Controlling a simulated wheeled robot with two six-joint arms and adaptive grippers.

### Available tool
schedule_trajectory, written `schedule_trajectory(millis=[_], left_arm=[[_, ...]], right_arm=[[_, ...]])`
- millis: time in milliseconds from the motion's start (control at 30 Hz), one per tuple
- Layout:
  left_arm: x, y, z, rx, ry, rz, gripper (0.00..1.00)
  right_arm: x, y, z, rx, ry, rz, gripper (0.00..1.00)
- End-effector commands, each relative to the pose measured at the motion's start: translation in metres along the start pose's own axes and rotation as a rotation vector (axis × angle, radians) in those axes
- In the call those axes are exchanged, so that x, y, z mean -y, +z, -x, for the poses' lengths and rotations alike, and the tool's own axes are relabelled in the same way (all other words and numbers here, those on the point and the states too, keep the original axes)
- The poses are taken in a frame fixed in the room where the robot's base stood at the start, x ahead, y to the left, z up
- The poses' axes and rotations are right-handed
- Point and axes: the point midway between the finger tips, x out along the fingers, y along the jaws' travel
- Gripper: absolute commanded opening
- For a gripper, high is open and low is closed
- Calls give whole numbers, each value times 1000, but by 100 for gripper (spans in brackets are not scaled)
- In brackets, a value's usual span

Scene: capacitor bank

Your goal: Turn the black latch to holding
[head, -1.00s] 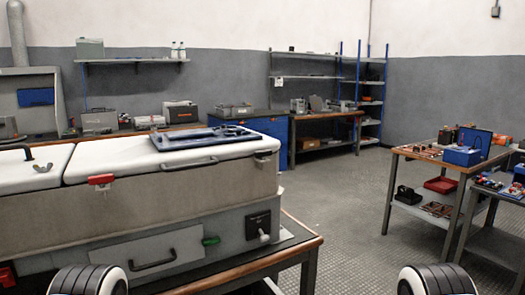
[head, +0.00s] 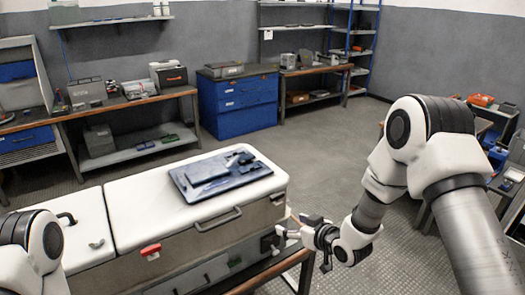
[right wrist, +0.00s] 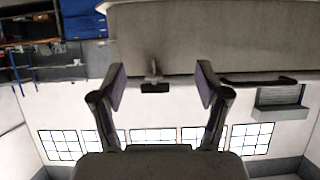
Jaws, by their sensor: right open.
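The black latch plate (head: 267,243) is on the right end of the front of a long grey chest (head: 215,228) with white lids. It is small in the head view, and its setting cannot be read. My right gripper (head: 285,233) is open and empty, just right of the plate; contact cannot be told. In the right wrist view, my right gripper (right wrist: 160,76) has its fingers spread, with a small metal lever on a black block (right wrist: 154,78) seen between the tips. Whether this is the same latch is unclear. My left gripper is out of view.
A dark blue panel (head: 220,174) lies on the chest's lid. A red catch (head: 151,250) and a bar handle (head: 218,219) are on the chest front. Benches and a blue cabinet (head: 238,101) stand behind. Open floor (head: 330,150) lies right of the chest.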

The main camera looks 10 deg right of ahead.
Motion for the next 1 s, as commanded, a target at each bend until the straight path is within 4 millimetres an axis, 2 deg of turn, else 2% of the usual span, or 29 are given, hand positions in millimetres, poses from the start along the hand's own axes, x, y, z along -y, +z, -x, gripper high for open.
schedule_trajectory(millis=[33,100,167,333,600,700,967,1000], left_arm=[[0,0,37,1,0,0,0],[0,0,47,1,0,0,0],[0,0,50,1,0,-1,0],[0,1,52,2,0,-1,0],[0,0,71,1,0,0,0],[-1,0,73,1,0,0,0],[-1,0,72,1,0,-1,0],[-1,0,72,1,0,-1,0]], right_arm=[[-3,-45,18,-20,7,1,75],[-5,-66,24,-38,11,4,75],[-6,-74,26,-47,13,6,75],[-6,-75,11,-49,14,12,75],[-7,-77,-39,-48,14,10,75],[-7,-77,-50,-49,13,8,75],[-7,-76,-54,-49,14,7,75],[-7,-76,-53,-49,14,7,61]])
